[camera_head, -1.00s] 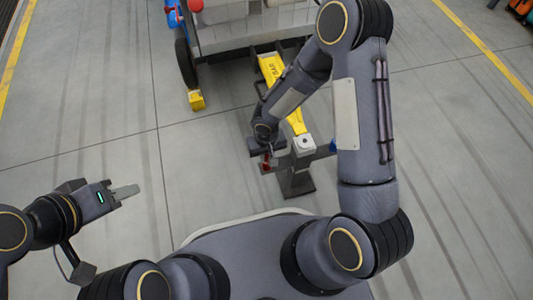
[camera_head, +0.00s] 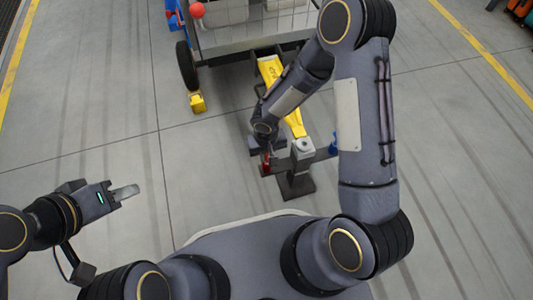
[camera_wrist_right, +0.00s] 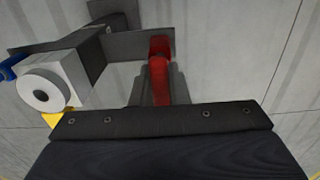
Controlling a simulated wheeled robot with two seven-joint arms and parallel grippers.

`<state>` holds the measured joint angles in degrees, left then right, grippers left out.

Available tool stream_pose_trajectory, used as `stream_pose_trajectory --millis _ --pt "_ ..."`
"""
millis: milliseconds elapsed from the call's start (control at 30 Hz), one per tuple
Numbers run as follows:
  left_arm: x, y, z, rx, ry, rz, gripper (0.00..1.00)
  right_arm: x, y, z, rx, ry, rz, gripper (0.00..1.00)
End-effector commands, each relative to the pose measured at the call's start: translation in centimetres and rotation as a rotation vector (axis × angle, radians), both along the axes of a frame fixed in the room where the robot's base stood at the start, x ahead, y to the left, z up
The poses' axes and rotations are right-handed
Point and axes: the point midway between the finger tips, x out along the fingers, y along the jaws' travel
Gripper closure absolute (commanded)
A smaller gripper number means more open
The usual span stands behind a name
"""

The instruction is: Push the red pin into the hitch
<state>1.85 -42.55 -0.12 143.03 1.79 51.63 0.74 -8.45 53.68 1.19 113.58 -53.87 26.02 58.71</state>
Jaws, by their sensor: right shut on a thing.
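The red pin (camera_head: 266,160) is by my right gripper (camera_head: 265,148), at the left end of a dark crossbar on a stand. In the right wrist view the red pin (camera_wrist_right: 159,78) stands between the fingers, its top at the crossbar plate, and the gripper is shut on it. The hitch is a grey block with a round hole (camera_head: 303,147) at the near end of the yellow drawbar. It shows at the left in the right wrist view (camera_wrist_right: 62,82), apart from the pin. My left gripper (camera_head: 126,192) is far left over bare floor, seen edge-on, with nothing visible in it.
The yellow drawbar (camera_head: 283,95) runs from a cart (camera_head: 250,45) to the hitch. A blue piece (camera_head: 333,143) is at the crossbar's right end. The stand's foot (camera_head: 297,188) is on the floor. A yellow wheel chock (camera_head: 196,102) lies by the cart's tyre. Floor at left is clear.

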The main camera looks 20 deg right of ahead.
Motion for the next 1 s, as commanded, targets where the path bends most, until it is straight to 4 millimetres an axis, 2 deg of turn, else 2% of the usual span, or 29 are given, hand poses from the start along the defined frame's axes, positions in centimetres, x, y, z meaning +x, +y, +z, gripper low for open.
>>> stream_pose_trajectory --millis 1000 --pt "0.0 0.0 2.2 0.000 0.000 0.000 0.64 0.0 0.0 3.2 0.000 0.000 0.000 1.00"
